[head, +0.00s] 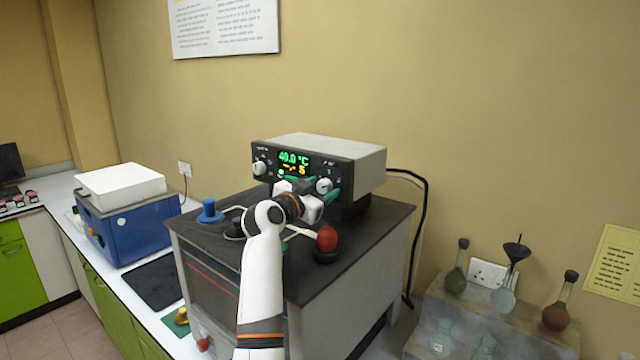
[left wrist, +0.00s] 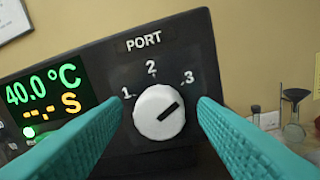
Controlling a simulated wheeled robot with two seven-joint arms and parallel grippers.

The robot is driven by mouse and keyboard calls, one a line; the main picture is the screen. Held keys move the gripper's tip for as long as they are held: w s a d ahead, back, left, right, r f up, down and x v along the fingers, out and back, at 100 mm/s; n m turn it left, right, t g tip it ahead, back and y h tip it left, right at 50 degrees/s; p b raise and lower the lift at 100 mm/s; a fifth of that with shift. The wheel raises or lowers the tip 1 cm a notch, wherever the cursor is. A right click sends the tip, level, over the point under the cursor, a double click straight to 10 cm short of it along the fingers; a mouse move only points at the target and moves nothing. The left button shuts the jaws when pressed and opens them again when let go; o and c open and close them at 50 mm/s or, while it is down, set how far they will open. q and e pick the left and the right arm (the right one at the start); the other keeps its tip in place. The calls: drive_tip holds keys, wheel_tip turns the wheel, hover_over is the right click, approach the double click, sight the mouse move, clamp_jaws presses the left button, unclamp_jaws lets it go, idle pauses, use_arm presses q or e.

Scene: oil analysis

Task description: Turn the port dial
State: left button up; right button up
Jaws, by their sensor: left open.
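The port dial (left wrist: 158,112) is a white round knob with a dark pointer line, below the labels PORT, 1, 2 and 3. In the head view the dial (head: 324,185) is on the right of the front panel of the grey instrument (head: 340,150). My left gripper (left wrist: 165,108) is open, with one teal finger on each side of the dial; whether they touch it I cannot tell. In the head view my left gripper (head: 310,190) is at the panel. My right gripper is out of view.
The instrument stands on a dark-topped cabinet (head: 385,222). A red bulb-like knob (head: 327,238) and a blue knob (head: 209,210) are on that top near my arm. A blue box (head: 130,230) stands at left. Glass flasks (head: 503,297) are at right.

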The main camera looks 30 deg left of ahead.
use_arm(q)
drive_tip(key=shift+w, duration=0.1)
drive_tip(key=c, duration=1)
